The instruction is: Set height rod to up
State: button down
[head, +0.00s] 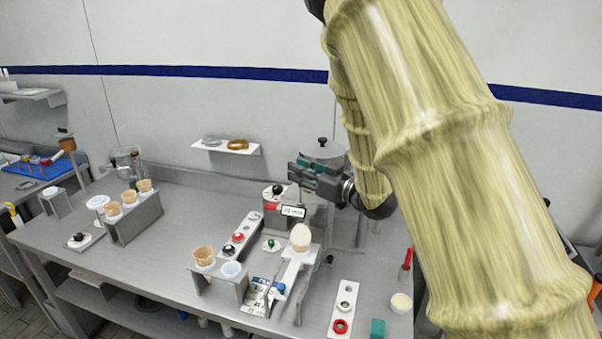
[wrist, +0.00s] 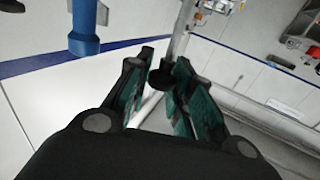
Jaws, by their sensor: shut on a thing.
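My gripper (head: 303,178) is above the back of the bench, its teal-padded fingers pointing left in the head view. In the wrist view the fingers (wrist: 160,88) close around a black knob (wrist: 161,79). A thin metal rod (wrist: 182,32) runs up the picture from beside the knob; it appears to be the height rod, though the join is partly hidden by the fingers. In the head view the rod and held knob are hard to make out behind my gripper. A small display (head: 293,211) is just below the gripper.
A grey cylinder with a black-knobbed lid (head: 322,154) stands close behind my gripper. Cone holders (head: 137,222) are at the left, and a white paddle with a pale cone (head: 300,238) is in front. A wall shelf (head: 226,148) is at the back.

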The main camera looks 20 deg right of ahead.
jog(key=c, duration=1.3)
grip_release()
jog(key=shift+r, duration=0.3)
jog(key=shift+d+f, duration=0.1)
jog(key=shift+f, duration=0.05)
jog(key=shift+s+d, duration=0.1)
jog(key=shift+s, duration=0.05)
jog(key=v, duration=1.1)
jog(key=shift+s+d, duration=0.2)
jog(key=shift+s, duration=0.05)
